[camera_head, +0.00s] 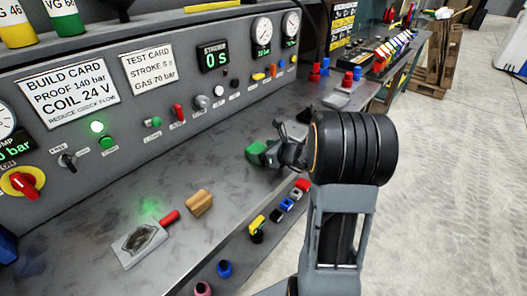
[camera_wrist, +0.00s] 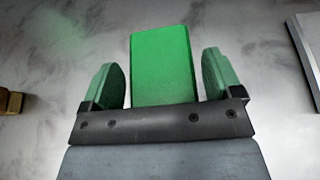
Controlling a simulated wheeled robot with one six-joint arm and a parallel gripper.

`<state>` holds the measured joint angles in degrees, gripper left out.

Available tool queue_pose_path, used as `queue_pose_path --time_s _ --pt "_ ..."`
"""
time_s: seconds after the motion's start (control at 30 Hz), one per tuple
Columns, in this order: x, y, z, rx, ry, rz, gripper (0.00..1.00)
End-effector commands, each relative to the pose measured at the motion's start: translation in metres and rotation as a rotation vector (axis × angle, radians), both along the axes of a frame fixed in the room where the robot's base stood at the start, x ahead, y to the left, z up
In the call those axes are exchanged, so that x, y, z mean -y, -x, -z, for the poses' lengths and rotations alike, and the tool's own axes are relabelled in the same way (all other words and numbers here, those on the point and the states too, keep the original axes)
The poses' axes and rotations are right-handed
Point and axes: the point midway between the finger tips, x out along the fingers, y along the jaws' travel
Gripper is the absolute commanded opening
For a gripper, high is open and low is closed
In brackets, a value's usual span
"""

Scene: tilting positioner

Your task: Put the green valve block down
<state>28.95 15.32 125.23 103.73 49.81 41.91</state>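The green valve block (camera_wrist: 163,65) lies between the two fingers of my gripper (camera_wrist: 163,85) in the wrist view. A narrow gap shows on each side of the block, so the fingers look a little open around it. The block's far end sticks out past the fingertips. In the head view the green block (camera_head: 256,151) is low over or on the grey bench top, partly hidden by my gripper (camera_head: 277,150). I cannot tell for certain whether its underside touches the bench.
A metal plate with a dark recess (camera_head: 140,243), a red cylinder (camera_head: 169,217) and a tan block (camera_head: 199,202) are on the bench at left. Coloured connectors (camera_head: 286,204) line the front edge. The control panel (camera_head: 120,130) stands behind. Bare bench lies between.

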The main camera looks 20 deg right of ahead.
Motion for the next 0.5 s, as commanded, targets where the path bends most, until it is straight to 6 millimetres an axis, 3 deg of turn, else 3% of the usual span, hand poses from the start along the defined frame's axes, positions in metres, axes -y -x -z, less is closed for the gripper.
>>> queue_pose_path --time_s 0.4,0.5 --pt "0.0 0.0 -0.006 0.0 0.0 0.0 0.94" --pt "0.006 0.01 -0.009 0.002 0.001 0.002 0.94"
